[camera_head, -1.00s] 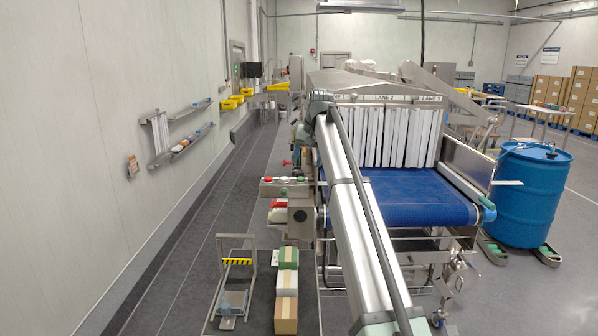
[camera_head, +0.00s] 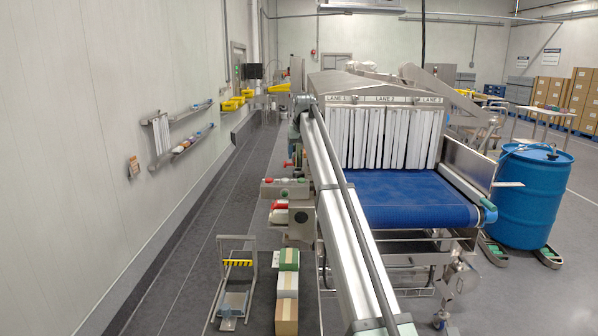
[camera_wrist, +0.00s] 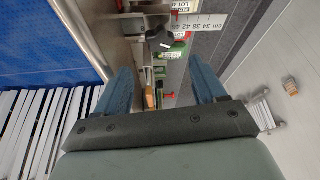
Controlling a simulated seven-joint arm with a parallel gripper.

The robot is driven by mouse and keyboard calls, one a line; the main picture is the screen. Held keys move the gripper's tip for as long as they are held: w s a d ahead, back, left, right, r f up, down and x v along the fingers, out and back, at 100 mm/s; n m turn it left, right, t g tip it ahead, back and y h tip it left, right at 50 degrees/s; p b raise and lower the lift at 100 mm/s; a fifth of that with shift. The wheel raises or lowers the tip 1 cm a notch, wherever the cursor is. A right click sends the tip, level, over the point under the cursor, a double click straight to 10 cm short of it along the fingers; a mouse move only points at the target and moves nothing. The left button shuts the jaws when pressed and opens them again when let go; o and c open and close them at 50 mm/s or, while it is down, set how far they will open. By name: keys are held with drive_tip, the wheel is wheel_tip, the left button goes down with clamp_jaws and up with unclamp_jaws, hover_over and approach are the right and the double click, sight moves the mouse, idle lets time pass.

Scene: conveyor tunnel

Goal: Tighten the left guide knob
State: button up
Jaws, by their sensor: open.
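In the wrist view my gripper (camera_wrist: 160,68) is open, with its two blue fingers apart and nothing held between them. A dark, lobed knob (camera_wrist: 160,40) shows beyond and between the fingertips, beside a printed ruler scale; it looks like the guide knob, and I see no contact with it. A smaller red knob (camera_wrist: 169,95) shows lower between the fingers. In the head view my arm runs along the left side of the conveyor and covers much of that side. The gripper and the dark knob cannot be made out there.
The blue conveyor belt (camera_head: 405,200) and white strip curtain (camera_head: 388,137) lie right of my arm. A control box (camera_head: 285,188) with buttons sticks out on the left. The left aisle is open.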

sight(299, 173)
drive_tip(key=x, duration=0.9)
drive_tip(key=shift+f, duration=0.15)
drive_tip(key=c, duration=1.1)
drive_tip(key=shift+o, duration=0.2)
drive_tip(key=shift+m, duration=0.3)
drive_tip(key=m+h, duration=0.1)
drive_tip(key=m, duration=0.2)
drive_tip(key=m+h, duration=0.1)
drive_tip(key=m, duration=0.2)
drive_tip(key=shift+w+a+h, duration=0.1)
drive_tip(key=shift+a+h, duration=0.1)
drive_tip(key=shift+h, duration=0.1)
drive_tip(key=m+g+h, duration=0.1)
drive_tip(key=m, duration=0.2)
drive_tip(key=m+g, duration=0.1)
drive_tip(key=m, duration=0.2)
drive_tip(key=shift+a+h, duration=0.15)
drive_tip(key=shift+h, duration=0.25)
